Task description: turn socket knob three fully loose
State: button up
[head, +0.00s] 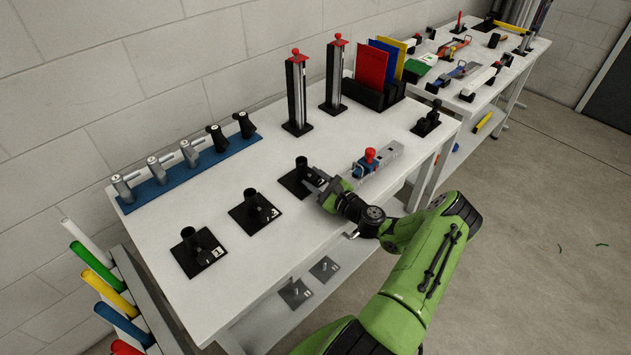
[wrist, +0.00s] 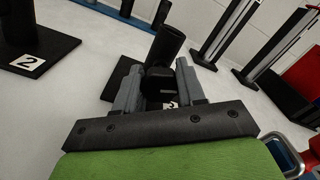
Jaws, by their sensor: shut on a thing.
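Socket three is a black upright tube on a black square base plate (head: 293,184), the rightmost of three such sockets on the white table. In the wrist view its tube (wrist: 168,45) rises just beyond my fingers, and a "3" label shows partly between them. My gripper (head: 318,183) reaches in from the right, low over the plate. In the wrist view my gripper (wrist: 158,88) has its two grey fingers on either side of a dark knob (wrist: 159,84) at the tube's near side, shut on it. The knob's turn angle cannot be told.
Socket two (head: 251,211) and the leftmost socket (head: 198,249) stand to the left. A blue rack (head: 180,177) with several torches lies behind. A grey fixture with a red knob (head: 370,155) sits right of my gripper. Two red-topped posts (head: 297,95) stand at the back.

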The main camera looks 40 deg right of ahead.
jog(key=shift+r+n, duration=0.25)
jog(key=shift+n, duration=0.05)
jog(key=o, duration=1.1)
jog(key=shift+a, duration=0.1)
jog(key=shift+c, duration=0.2)
jog(key=shift+f, duration=0.1)
jog(key=shift+s, duration=0.4)
jog(key=s, duration=1.5)
jog(key=shift+d, duration=0.25)
